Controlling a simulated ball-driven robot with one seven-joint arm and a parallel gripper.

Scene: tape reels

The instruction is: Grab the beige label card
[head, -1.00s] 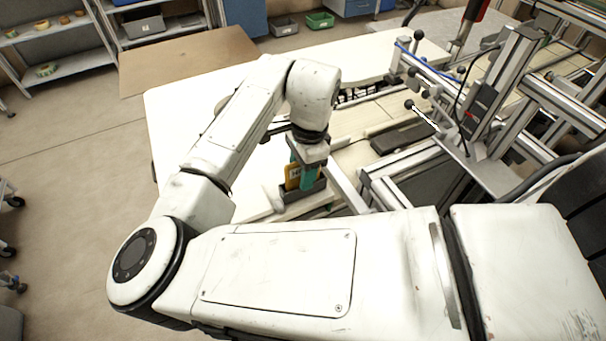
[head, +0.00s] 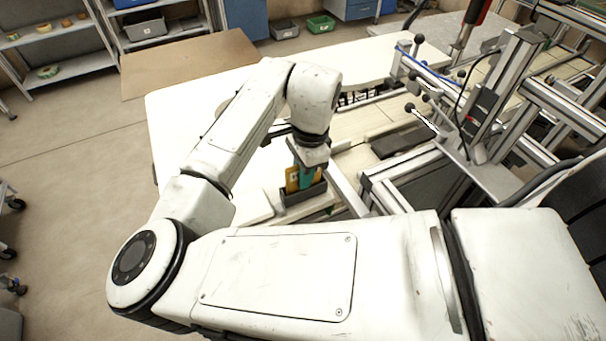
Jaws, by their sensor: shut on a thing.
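My gripper (head: 307,174) points down at a small dark grey holder (head: 305,194) on the near part of the white table. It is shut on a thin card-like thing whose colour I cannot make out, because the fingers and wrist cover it. A teal upright piece shows under my wrist; I cannot tell whether it is a finger or a card. A yellow-orange card (head: 291,179) stands upright in the holder, just left of the gripper. No clearly beige card can be told apart at this size.
The white table (head: 180,120) is mostly bare to the left of my arm. An aluminium-profile frame (head: 480,130) with rods and a dark pad (head: 398,141) stands close on the right. Shelves with tape reels (head: 47,72) and a green bin (head: 320,23) are at the back.

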